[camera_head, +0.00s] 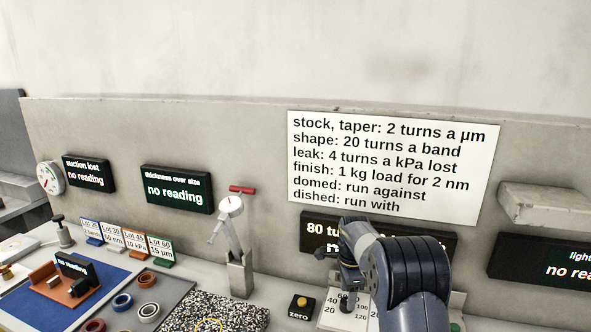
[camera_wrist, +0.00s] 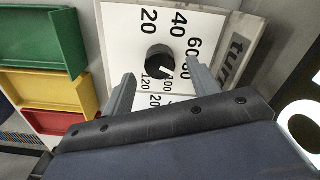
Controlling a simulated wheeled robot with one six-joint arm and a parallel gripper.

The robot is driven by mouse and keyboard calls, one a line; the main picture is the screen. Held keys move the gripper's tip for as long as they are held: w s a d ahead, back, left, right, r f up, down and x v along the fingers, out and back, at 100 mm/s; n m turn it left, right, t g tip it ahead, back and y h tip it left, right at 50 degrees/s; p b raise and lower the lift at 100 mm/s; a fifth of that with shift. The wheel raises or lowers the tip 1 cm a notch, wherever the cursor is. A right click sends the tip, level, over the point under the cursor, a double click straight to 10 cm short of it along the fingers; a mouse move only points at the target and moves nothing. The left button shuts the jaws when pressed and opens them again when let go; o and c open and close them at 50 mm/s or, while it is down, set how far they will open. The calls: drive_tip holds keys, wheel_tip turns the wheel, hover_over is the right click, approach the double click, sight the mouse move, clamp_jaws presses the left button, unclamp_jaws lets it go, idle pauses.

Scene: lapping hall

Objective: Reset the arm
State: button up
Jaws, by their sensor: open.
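My gripper (camera_wrist: 158,92) is open in the wrist view, with its two grey fingers apart and nothing between the tips. A black knob (camera_wrist: 159,60) on a white numbered dial plate (camera_wrist: 120,25) lies just beyond the fingertips. Its white pointer is turned toward the 100 mark. In the head view my dark arm reaches in at the lower right, and its end is over the dial plate (camera_head: 330,318). The arm hides part of the plate and part of the display reading "80 tu..." behind it.
A yellow zero button (camera_head: 301,302) and a dial gauge on a stand (camera_head: 240,272) are left of the arm. Displays (camera_head: 177,189) and a text sign (camera_head: 393,165) line the wall. Green (camera_wrist: 40,40), yellow and red bins show beside the dial in the wrist view. A grey ledge (camera_head: 545,204) juts out at right.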

wheel_tip(320, 180, down, 3)
drive_tip(key=shift+r, duration=0.1)
drive_tip(key=shift+n, duration=0.3)
